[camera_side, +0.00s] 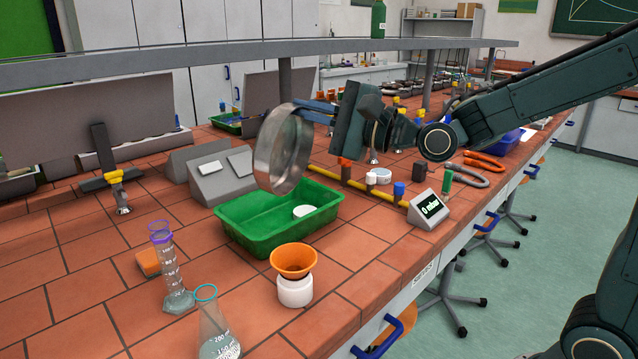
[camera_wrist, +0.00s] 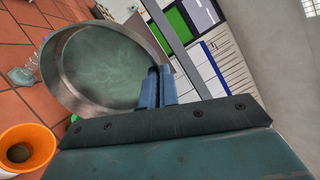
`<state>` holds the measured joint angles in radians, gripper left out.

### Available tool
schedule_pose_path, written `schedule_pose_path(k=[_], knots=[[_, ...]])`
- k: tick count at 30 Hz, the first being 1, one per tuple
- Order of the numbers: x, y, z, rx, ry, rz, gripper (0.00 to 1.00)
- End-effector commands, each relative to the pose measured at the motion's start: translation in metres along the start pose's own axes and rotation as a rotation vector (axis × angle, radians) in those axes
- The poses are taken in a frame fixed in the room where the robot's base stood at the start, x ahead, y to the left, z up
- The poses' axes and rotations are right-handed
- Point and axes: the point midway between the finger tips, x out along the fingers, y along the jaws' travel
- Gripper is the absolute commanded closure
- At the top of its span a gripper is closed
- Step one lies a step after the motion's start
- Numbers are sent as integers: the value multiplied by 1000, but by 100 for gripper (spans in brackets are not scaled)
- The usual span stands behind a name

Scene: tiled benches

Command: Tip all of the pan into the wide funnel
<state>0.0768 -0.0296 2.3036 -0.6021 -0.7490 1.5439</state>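My gripper (camera_side: 314,110) is shut on the rim of a round metal pan (camera_side: 287,158). The pan is tipped almost on edge in the air above the green tray (camera_side: 262,243). In the wrist view, the blue fingers (camera_wrist: 157,88) pinch the pan's edge, and the pan's inside (camera_wrist: 105,68) looks greenish with no loose contents that I can make out. The wide orange funnel (camera_side: 293,261) sits upright in a white jar (camera_side: 295,291), in front of the tray and lower than the pan. The funnel (camera_wrist: 27,148) also shows at lower left in the wrist view, apart from the pan.
A white round piece (camera_side: 303,211) lies in the tray. A measuring cylinder (camera_side: 170,268) and a flask (camera_side: 215,325) stand left of the funnel. A grey balance-like box (camera_side: 428,209) and yellow gas pipe (camera_side: 375,190) lie right of the tray. A shelf rail (camera_side: 180,58) crosses behind.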

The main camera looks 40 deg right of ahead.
Motion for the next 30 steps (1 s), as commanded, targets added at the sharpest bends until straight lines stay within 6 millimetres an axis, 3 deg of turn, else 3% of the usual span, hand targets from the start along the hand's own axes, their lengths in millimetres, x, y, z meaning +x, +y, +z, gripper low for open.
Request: schedule_pose_path(k=[19,30], knots=[[10,-1,0,1,25,65,100],[31,2,-1,0,74,198,100]])
